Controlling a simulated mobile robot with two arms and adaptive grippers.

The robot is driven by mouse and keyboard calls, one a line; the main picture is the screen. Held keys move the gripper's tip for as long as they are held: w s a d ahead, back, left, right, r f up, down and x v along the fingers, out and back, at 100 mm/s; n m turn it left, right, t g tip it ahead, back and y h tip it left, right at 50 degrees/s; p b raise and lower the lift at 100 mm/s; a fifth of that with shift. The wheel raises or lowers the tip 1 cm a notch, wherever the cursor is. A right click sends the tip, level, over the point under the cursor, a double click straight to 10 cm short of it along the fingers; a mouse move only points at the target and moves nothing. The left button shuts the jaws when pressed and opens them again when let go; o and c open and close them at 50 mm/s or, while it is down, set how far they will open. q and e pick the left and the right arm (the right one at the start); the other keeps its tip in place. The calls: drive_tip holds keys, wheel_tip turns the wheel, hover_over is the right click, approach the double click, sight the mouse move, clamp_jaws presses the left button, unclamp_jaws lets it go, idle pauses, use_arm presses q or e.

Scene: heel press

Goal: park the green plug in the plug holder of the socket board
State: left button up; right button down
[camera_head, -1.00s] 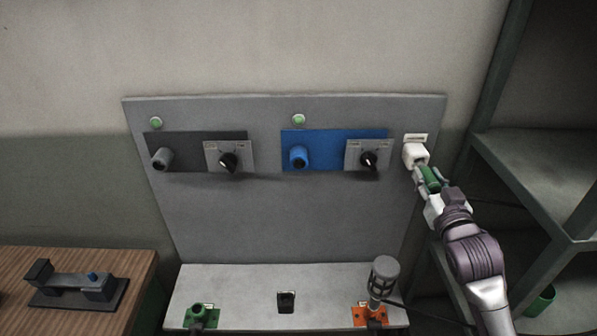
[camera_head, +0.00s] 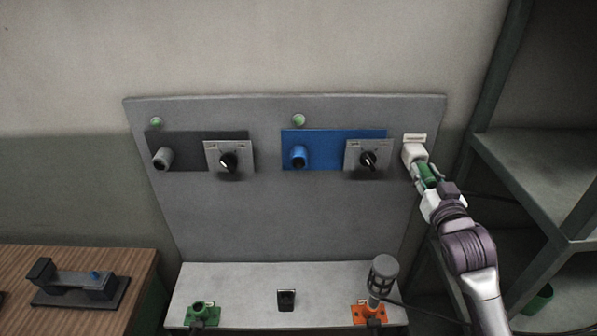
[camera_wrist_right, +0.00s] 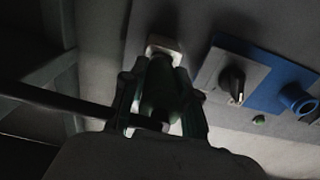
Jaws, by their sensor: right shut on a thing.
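The green plug (camera_head: 427,174) is at the upper right of the socket board (camera_head: 290,220). My right gripper (camera_head: 428,177) is shut on it; the fingers (camera_wrist_right: 160,105) flank the dark plug body in the right wrist view. The plug's front end meets the white plug holder (camera_head: 413,153), also visible in the right wrist view (camera_wrist_right: 164,47). How deep the plug sits in it is hidden. A dark cable (camera_wrist_right: 55,103) runs left from the plug. My left gripper is not in view.
The board has a grey socket (camera_head: 163,158), a blue socket (camera_head: 298,157) and two black knobs (camera_head: 228,161). On the ledge below stand a green socket (camera_head: 201,311), a black holder (camera_head: 286,299) and a grey plug (camera_head: 382,275) in an orange base. A shelf frame (camera_head: 530,190) is close on the right.

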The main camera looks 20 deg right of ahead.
drive_tip(key=shift+w+d, duration=0.2)
drive_tip(key=shift+w, duration=0.45)
drive_tip(key=c, duration=0.8)
unclamp_jaws()
